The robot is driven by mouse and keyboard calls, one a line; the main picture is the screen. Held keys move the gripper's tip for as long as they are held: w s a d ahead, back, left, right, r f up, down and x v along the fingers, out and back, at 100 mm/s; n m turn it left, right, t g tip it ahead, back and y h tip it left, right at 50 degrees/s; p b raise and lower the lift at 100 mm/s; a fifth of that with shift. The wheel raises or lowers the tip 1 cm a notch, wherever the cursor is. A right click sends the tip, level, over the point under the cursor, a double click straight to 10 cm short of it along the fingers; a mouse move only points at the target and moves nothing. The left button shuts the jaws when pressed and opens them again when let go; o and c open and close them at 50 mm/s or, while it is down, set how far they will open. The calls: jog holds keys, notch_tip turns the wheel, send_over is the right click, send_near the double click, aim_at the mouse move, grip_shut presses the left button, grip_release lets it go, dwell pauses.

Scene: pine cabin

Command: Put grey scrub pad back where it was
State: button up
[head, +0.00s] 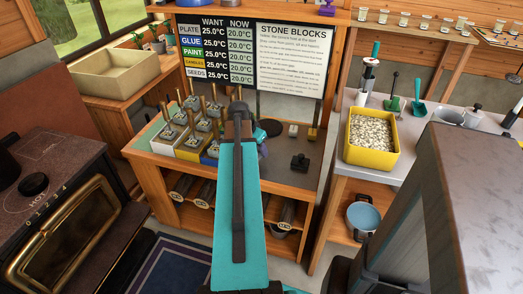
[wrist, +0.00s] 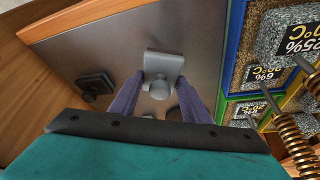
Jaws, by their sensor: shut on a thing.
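The grey scrub pad (wrist: 164,62) is a light grey plate with a round knob, seen in the wrist view over the metal worktop (wrist: 130,42). My gripper (wrist: 161,83) has its two purple fingers closed on the pad by its knob. Whether the pad touches the worktop or hangs just above it I cannot tell. In the head view my teal arm hides the pad and most of the gripper.
A black pad with a knob (head: 300,162) sits to the right on the worktop, seen also in the wrist view (wrist: 96,86). Colored bins with upright handled tools (head: 200,128) crowd the left. A small pale block (head: 293,130) stands at the back. The front right is clear.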

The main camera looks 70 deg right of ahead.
jog(key=shift+d+f, duration=0.15)
jog(key=shift+d, duration=1.45)
jog(key=shift+s+f, duration=0.1)
jog(key=shift+f, duration=1.65)
jog(key=shift+f, duration=0.1)
jog(key=o, duration=1)
jog(key=shift+v, duration=6.1)
